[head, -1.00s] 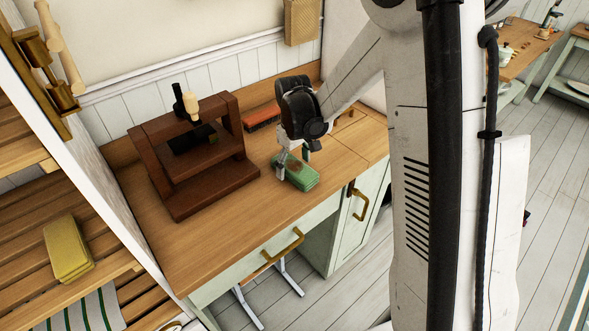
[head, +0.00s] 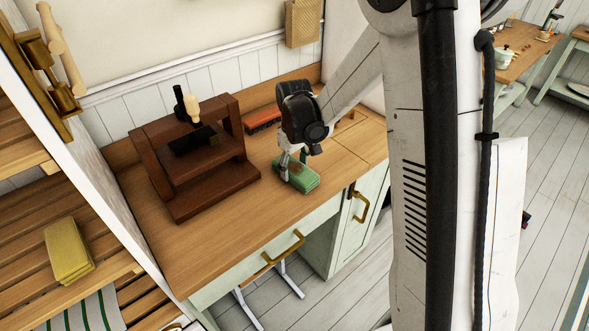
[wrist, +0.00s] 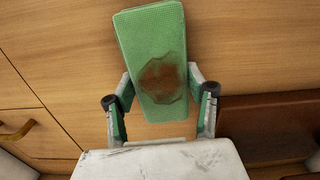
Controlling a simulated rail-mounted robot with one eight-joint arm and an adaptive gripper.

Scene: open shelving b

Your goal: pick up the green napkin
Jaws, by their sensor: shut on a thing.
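The green napkin (head: 297,174) is a folded, rectangular cloth with a brown stain on top, on the wooden counter near its front edge. It also fills the upper middle of the wrist view (wrist: 153,58). My gripper (head: 293,166) points down at the napkin from above. In the wrist view my gripper (wrist: 160,108) has one finger on each side of the napkin's near end, shut on it. In the head view the hand hides part of the napkin's far side. I cannot tell whether the napkin touches the counter.
A dark brown wooden stand (head: 195,160) with brushes is left of my gripper on the counter (head: 235,225). A red-orange object (head: 263,119) lies behind my gripper. A yellow folded cloth (head: 68,249) lies on the slatted shelf at left. The counter's front left is clear.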

